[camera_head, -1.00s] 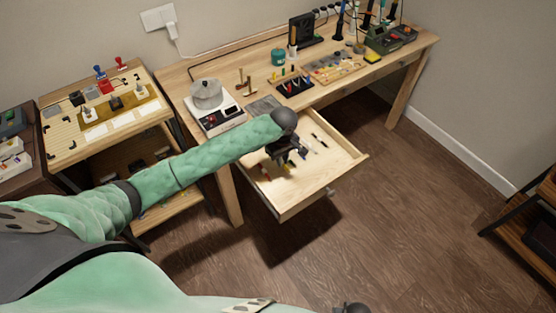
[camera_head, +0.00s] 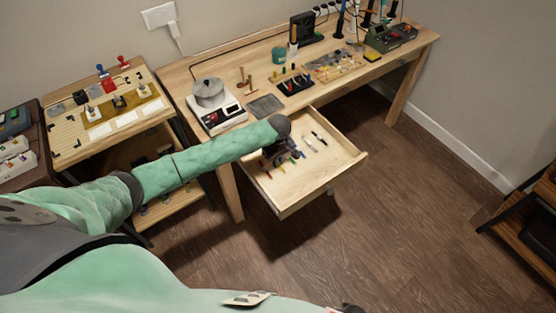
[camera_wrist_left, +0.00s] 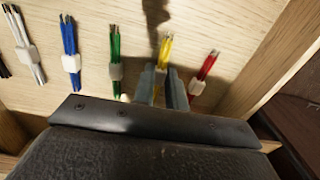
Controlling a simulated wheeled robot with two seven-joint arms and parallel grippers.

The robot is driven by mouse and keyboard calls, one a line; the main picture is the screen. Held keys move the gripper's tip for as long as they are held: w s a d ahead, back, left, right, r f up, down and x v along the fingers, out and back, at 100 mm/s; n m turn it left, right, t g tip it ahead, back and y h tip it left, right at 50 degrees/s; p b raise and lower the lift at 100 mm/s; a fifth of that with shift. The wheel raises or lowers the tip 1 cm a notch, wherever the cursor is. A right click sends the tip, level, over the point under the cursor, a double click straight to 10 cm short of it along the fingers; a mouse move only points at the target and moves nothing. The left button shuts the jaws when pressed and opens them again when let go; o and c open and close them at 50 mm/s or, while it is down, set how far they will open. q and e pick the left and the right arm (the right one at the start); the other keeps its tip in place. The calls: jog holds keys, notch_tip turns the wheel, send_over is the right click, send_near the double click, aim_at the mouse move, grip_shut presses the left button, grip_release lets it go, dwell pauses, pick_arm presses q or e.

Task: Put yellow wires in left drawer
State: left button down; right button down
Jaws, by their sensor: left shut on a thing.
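The left drawer (camera_head: 318,183) of the workbench is pulled out. In the left wrist view a row of tied wire bundles lies on wood, with the yellow wires (camera_wrist_left: 165,48) between the green and red ones. My left gripper (camera_wrist_left: 164,86) is shut on the yellow wires near their lower end, and its fingers hide part of them. In the head view my left gripper (camera_head: 278,158) is low inside the drawer, over its left part. The yellow wires are hard to make out there. My right gripper is not seen.
In the left wrist view, red (camera_wrist_left: 204,66), green (camera_wrist_left: 115,50), blue (camera_wrist_left: 70,50) and white (camera_wrist_left: 25,45) wires lie beside the yellow ones. The drawer's side wall (camera_wrist_left: 270,65) is near on the right. The workbench top (camera_head: 260,72) holds a scale (camera_head: 222,117) and tools.

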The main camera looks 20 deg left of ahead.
pick_arm(q)
jog(key=shift+f, duration=0.1)
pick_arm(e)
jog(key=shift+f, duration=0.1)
pick_arm(q)
jog(key=c, duration=1.4)
grip_release()
jog(key=shift+c, duration=0.2)
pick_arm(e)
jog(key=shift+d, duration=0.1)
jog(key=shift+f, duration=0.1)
